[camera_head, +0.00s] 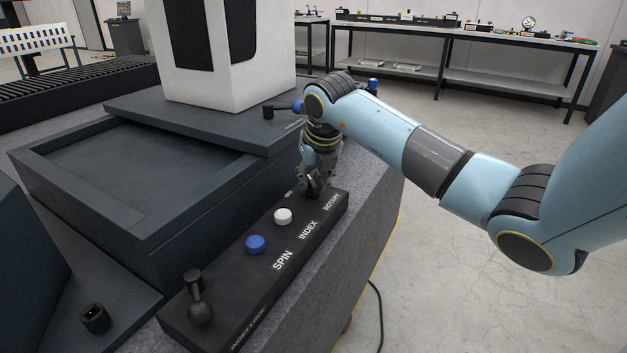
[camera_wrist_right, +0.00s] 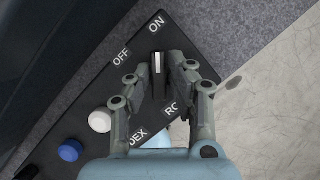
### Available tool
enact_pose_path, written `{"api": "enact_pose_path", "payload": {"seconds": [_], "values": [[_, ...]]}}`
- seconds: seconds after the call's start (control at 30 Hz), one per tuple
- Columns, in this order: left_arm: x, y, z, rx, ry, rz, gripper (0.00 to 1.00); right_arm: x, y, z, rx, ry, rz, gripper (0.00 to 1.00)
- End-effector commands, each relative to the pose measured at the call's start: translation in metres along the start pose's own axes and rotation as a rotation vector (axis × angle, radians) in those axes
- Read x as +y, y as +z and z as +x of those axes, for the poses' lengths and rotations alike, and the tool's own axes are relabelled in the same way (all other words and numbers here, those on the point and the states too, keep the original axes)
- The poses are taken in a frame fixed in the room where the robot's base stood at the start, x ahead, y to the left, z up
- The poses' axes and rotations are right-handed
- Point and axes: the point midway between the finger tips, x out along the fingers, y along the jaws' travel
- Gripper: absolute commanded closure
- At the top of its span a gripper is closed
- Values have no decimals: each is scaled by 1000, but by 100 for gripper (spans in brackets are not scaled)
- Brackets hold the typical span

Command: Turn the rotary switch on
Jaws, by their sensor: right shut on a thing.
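The rotary switch (camera_wrist_right: 157,64) is a dark knob with a white pointer line. It sits at the far end of a black control box (camera_head: 230,285). In the right wrist view the pointer line faces the ON label (camera_wrist_right: 157,23); the OFF label (camera_wrist_right: 121,58) is to its left. My right gripper (camera_head: 315,188) reaches down over this end of the box. In the right wrist view its fingers (camera_wrist_right: 160,77) are shut on the knob, one on each side. In the head view the gripper hides the knob. My left gripper is not in view.
A white button (camera_head: 283,216), a blue button (camera_head: 255,243) and a black lever (camera_head: 197,300) are on the same box. A dark tray (camera_head: 130,165) and a white housing (camera_head: 225,75) stand behind it. The floor at right is clear.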

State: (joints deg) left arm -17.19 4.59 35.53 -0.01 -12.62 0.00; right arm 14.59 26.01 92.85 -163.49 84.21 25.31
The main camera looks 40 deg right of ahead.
Motion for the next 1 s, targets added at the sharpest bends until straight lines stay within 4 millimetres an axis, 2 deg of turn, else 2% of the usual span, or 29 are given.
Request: {"api": "enact_pose_path", "payload": {"seconds": [0.07, 0.1, 0.23, 0.47, 0.6, 0.67, 1.0], "values": [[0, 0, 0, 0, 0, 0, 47, 3, -4, 2, 9, 10, 4, 100], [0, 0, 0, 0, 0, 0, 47, 3, -4, 2, 9, 10, 4, 79], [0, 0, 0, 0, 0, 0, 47, 3, -4, 2, 8, 8, 3, 62], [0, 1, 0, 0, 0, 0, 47, 1, -2, 1, 4, 4, 1, 62], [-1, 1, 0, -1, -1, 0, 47, 1, 0, -7, 2, 3, 0, 62], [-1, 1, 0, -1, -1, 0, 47, 1, 0, -16, -1, 3, -2, 62], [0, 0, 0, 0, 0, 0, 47, 2, 0, -89, 1, 5, -3, 62]]}}
